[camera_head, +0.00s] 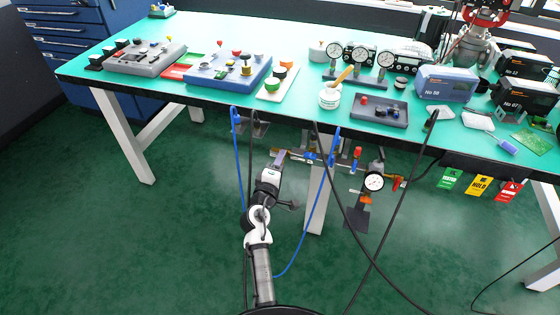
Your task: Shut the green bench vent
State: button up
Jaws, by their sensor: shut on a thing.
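My gripper (278,160) is in the head view at the left end of a pipe assembly (325,160) under the bench's front edge. It is shut on a small part there, too small and covered to identify. I cannot clearly pick out a green vent on this assembly; the gripper covers some of its left end. The assembly carries blue fittings (311,156), a red knob (358,152) and a round white gauge (374,181). A green knob (281,73) stands on a cream plate on the bench top; I cannot tell if it is the vent.
Blue hoses (318,210) and black cables (352,218) hang from the bench edge near my arm. The turquoise bench top (310,105) holds panels, gauges and boxes. Green, yellow and red tags (480,187) hang at right. The floor in front is mostly clear.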

jog(key=shift+r+n, duration=0.1)
jog(key=shift+n, duration=0.5)
jog(key=o, duration=1)
